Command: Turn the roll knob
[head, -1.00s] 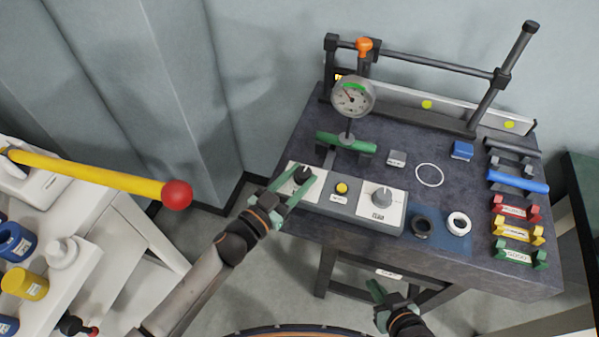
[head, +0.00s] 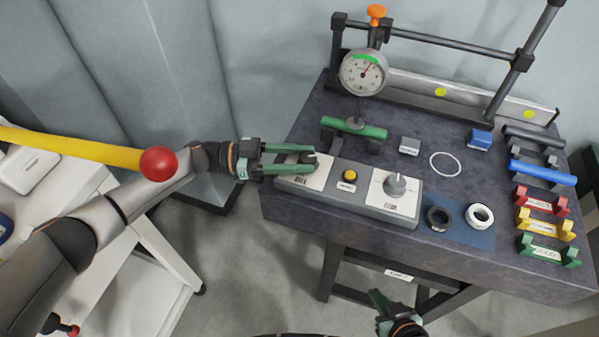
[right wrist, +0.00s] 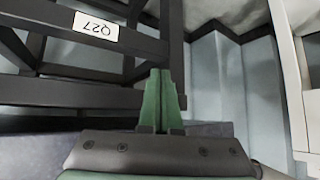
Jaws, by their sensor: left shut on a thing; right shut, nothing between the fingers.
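The control panel (head: 345,198) lies along the table's front left edge, with a black knob (head: 308,157) on its left white plate and a grey knob (head: 396,182) on its right plate. The labels are too small to read, so I cannot tell which is the roll knob. My left gripper (head: 304,160) reaches in from the left, its green fingers on both sides of the black knob and shut on it. My right gripper (head: 377,299) is low in front of the table, away from the panel; in the right wrist view its fingers (right wrist: 161,100) are together and empty.
A yellow button (head: 349,175) sits between the knobs. A dial gauge (head: 363,72) stands behind the panel near a green bar (head: 353,128). Black and white rings (head: 480,215) lie right of the panel. A yellow rod with a red ball (head: 158,163) is close to my left arm.

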